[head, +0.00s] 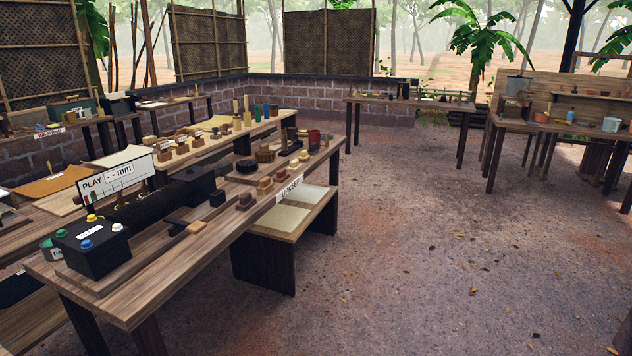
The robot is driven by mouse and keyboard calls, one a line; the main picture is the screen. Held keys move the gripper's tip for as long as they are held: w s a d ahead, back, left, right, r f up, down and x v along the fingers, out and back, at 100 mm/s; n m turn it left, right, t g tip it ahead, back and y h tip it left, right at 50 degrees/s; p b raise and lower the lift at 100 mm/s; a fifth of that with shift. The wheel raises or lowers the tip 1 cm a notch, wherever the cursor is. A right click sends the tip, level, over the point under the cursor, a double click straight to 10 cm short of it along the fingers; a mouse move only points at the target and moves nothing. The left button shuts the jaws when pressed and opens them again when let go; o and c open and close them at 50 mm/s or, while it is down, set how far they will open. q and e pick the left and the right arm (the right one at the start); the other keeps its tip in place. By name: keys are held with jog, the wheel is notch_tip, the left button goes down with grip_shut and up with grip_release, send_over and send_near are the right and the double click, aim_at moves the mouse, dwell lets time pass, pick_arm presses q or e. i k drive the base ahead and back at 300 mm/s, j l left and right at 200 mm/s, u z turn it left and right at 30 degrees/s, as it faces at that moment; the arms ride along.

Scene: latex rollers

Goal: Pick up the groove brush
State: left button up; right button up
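I cannot tell for certain which thing is the groove brush. Several small brown blocks, which may be brushes, lie along the front edge of the near wooden table (150,295), by the UPKEEP sign (290,187). They include a left block (244,201), a middle block (264,186) and a right block (281,176). A flat dark piece with a lighter wooden end (196,227) lies further left on the same table. Neither of my grippers is in view.
A black box with coloured knobs (92,247) and a PLAY gauge sign (116,181) stand at the table's left end. A low bench (265,262) stands under the table's right part. Other tables stand at the back.

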aim_at(266, 186)
jog(key=i, duration=0.8)
jog(key=i+l+u, duration=0.15)
jog(key=i, duration=0.6)
jog(key=i+j, duration=0.05)
